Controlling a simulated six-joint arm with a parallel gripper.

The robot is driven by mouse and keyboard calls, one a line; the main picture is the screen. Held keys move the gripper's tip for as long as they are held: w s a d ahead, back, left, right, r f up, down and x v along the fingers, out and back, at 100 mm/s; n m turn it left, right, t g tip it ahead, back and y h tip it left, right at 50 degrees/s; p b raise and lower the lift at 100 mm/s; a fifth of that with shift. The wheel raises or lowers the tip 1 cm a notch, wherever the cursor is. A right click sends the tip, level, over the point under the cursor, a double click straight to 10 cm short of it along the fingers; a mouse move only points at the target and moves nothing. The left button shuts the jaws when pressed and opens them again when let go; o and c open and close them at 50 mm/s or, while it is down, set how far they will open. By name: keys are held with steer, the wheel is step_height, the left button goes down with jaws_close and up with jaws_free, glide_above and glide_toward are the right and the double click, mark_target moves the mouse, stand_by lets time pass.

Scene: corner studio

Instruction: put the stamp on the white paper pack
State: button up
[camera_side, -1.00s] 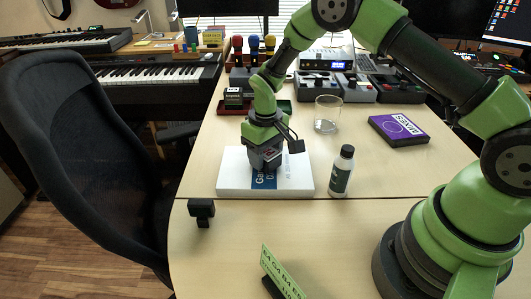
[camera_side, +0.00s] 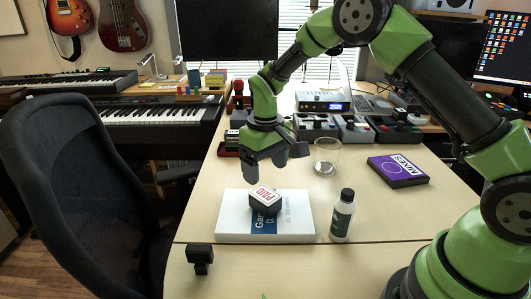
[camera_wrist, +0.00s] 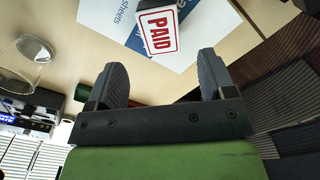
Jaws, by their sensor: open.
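The stamp, a dark block with a white face reading PAID in red (camera_side: 265,199), rests on the white paper pack (camera_side: 232,222). In the wrist view the stamp's PAID face (camera_wrist: 158,33) shows just beyond the fingers, over the white and blue pack (camera_wrist: 101,14). Its underside is hidden. My gripper (camera_side: 210,175) is open and empty, raised above and behind the stamp, not touching it. In the wrist view its two dark fingers (camera_wrist: 162,72) stand wide apart with nothing between them.
A glass (camera_side: 327,156) and a purple box (camera_side: 397,170) stand farther back. A black chair (camera_side: 75,190) is left of the table.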

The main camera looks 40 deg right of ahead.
steer(key=shift+r, duration=1.9)
step_height(320, 180, up, 6)
steer(key=t, duration=0.1)
glide_above(266, 194)
steer(key=s, duration=0.3)
steer(key=s+r+m+t, duration=0.2)
steer(key=s+r, duration=0.3)
steer(key=r, duration=0.1)
steer(key=s+a+r+m+t+y, duration=0.1)
steer(key=s+t, duration=0.1)
steer(key=s, duration=0.5)
steer(key=s+a+r+m+t+y, duration=0.1)
steer(key=s+r+t, duration=0.1)
steer(key=s, duration=0.6)
steer(key=shift+r, duration=0.15)
